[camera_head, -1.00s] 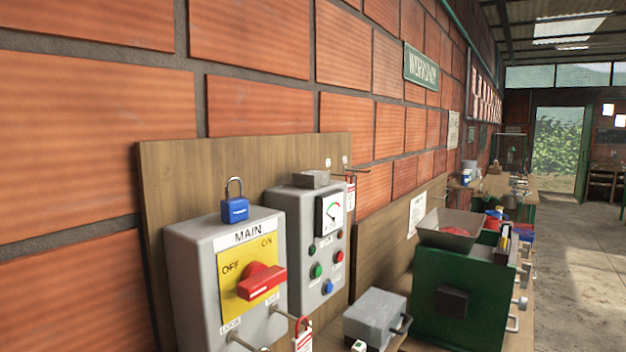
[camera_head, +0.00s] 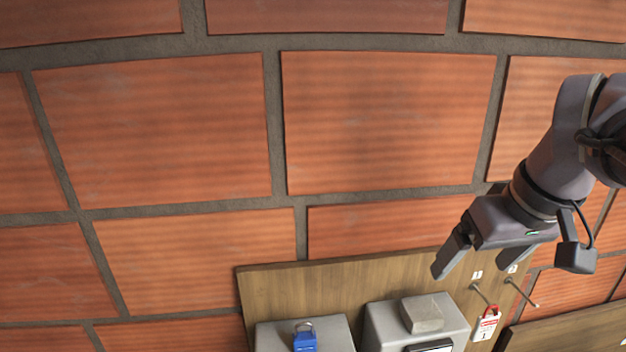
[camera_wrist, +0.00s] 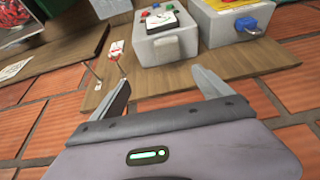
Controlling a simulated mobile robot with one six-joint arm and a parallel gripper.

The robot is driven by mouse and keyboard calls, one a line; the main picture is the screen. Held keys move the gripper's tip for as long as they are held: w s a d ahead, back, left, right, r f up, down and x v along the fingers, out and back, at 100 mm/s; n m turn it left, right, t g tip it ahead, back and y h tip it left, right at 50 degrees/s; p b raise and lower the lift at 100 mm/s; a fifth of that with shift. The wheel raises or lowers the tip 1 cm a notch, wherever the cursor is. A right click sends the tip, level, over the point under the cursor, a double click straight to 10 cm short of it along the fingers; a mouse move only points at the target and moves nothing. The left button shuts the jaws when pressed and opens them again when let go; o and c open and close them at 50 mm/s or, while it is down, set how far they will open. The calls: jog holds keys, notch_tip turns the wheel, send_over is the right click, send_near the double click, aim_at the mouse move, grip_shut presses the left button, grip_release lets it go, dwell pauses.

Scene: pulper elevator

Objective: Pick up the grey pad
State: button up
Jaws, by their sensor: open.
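The grey pad (camera_head: 422,314) is a small rough grey block lying on top of the grey control box (camera_head: 385,326) with the gauge. My gripper (camera_head: 473,268) is in front of the brick wall, above and to the right of the pad in the head view. Its two fingers are spread apart with nothing between them, and it does not touch the pad. In the wrist view the open fingers (camera_wrist: 160,78) point toward the control box, and a small grey shape on the box looks like the pad (camera_wrist: 168,46).
A blue padlock (camera_head: 305,338) stands on the grey switch box (camera_head: 270,335) left of the control box. Pegs with a red-and-white tag (camera_head: 487,324) stick out of the wooden board (camera_head: 300,280) to the right. The brick wall is close behind; the space above the boxes is clear.

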jog(key=b, duration=0.1)
send_near(423, 311)
jog(key=w+f, duration=0.1)
jog(key=w+d+f, duration=0.1)
jog(key=f, duration=0.1)
jog(key=shift+f, duration=0.15)
jog(key=x, duration=0.3)
jog(key=a+x, duration=0.1)
jog(key=x, duration=0.1)
jog(key=shift+f+p, duration=0.3)
jog(key=shift+d+f, duration=0.1)
jog(key=shift+s, duration=0.2)
jog(key=c, duration=1.4)
